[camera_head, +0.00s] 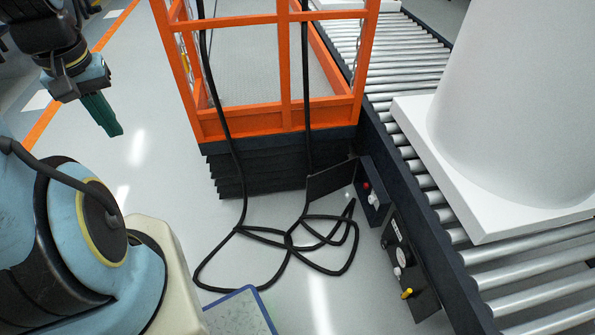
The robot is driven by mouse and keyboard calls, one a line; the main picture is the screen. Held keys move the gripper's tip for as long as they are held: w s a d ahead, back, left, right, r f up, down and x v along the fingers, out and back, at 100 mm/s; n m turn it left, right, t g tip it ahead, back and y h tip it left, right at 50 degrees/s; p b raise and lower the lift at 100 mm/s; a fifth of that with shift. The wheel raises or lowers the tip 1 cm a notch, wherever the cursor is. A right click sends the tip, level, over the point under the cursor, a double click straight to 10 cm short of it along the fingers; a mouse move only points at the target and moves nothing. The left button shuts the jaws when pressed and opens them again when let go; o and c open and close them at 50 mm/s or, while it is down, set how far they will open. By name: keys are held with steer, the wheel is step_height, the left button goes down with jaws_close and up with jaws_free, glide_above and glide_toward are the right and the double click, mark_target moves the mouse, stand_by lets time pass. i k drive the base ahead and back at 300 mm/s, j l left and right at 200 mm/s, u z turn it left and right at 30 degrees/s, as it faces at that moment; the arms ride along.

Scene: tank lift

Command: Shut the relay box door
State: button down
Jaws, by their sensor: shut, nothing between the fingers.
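The relay box (374,207) is a small dark box on the side of the roller conveyor, with a red button and a pale knob inside its open front. Its door (330,180) is a dark flat panel that stands open, swung out to the left towards the lift. My gripper (112,130) is at the upper left, with green fingers pointing down. It is shut and empty, in the air well to the left of the door and touching nothing.
An orange-framed lift (283,112) on a black bellows base stands behind the door. Black cable (285,250) lies looped on the floor. A control panel (405,265) with a yellow lever sits below the box. The roller conveyor (540,265) carries a white tank (510,110).

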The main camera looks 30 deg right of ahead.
mark_target(320, 184)
steer(key=i+u, duration=0.35)
steer(key=i, duration=3.1)
steer(key=i+j+z, duration=0.1)
steer(key=i+z, duration=0.2)
steer(key=i+j+z, duration=0.3)
steer(key=i, duration=0.2)
steer(key=i+j+z, duration=0.15)
steer(key=i+z, duration=0.15)
steer(key=z, duration=3.6)
steer(key=u, duration=0.45)
steer(key=i+l+u, duration=0.1)
steer(key=l+u, duration=0.65)
steer(key=l, duration=0.15)
steer(key=l+u, duration=0.15)
steer(key=l, duration=1.1)
